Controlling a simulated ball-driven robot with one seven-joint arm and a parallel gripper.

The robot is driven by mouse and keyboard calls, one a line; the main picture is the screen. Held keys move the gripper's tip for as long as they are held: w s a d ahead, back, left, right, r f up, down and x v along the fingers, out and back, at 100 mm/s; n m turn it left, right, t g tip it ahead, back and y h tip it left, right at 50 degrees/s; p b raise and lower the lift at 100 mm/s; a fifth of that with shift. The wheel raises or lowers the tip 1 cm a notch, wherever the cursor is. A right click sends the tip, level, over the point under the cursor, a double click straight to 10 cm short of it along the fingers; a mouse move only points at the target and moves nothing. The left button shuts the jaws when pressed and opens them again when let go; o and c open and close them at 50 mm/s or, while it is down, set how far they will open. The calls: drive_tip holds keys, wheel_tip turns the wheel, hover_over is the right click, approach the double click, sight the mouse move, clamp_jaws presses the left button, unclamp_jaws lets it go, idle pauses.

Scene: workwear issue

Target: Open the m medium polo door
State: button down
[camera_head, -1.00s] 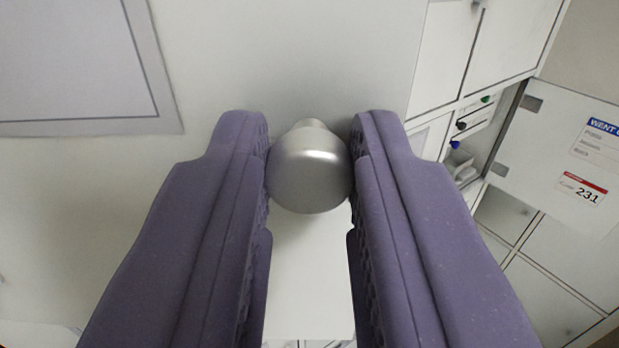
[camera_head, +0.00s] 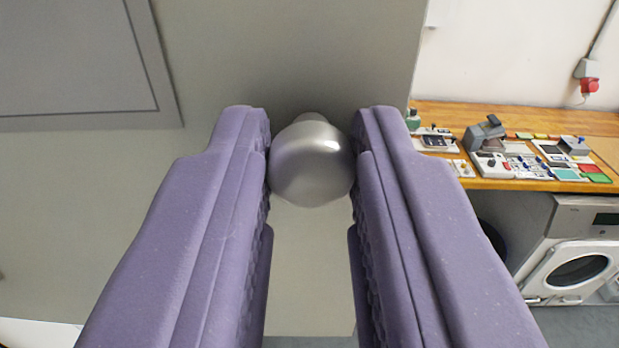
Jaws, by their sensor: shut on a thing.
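A round silver knob (camera_head: 311,165) sits on a pale grey door (camera_head: 290,50), near the door's right edge. My gripper (camera_head: 311,160) has its two purple fingers on either side of the knob and is shut on it. The door face fills the left and middle of the view, and a framed grey panel (camera_head: 70,60) shows on it at the upper left. No label naming the door is in view. The hinge side is out of view.
Past the door's right edge is a wooden workbench (camera_head: 560,120) with small devices and trays on it. A washing machine (camera_head: 575,265) with a round window stands under it. A red plug (camera_head: 589,86) hangs on the white wall.

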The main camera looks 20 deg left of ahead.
drive_tip(key=s+m+h, duration=0.2)
drive_tip(key=s+h, duration=0.2)
drive_tip(key=s, duration=0.2)
drive_tip(key=shift+s+m+t, duration=0.3)
drive_tip(key=shift+s, duration=0.05)
drive_tip(key=shift+d+r, duration=0.1)
drive_tip(key=shift+r, duration=0.05)
drive_tip(key=c, duration=1)
unclamp_jaws()
drive_tip(key=shift+o, duration=0.2)
drive_tip(key=shift+s, duration=0.1)
drive_tip(key=s, duration=0.7)
drive_tip(key=shift+s+d, duration=0.2)
drive_tip(key=shift+s, duration=0.1)
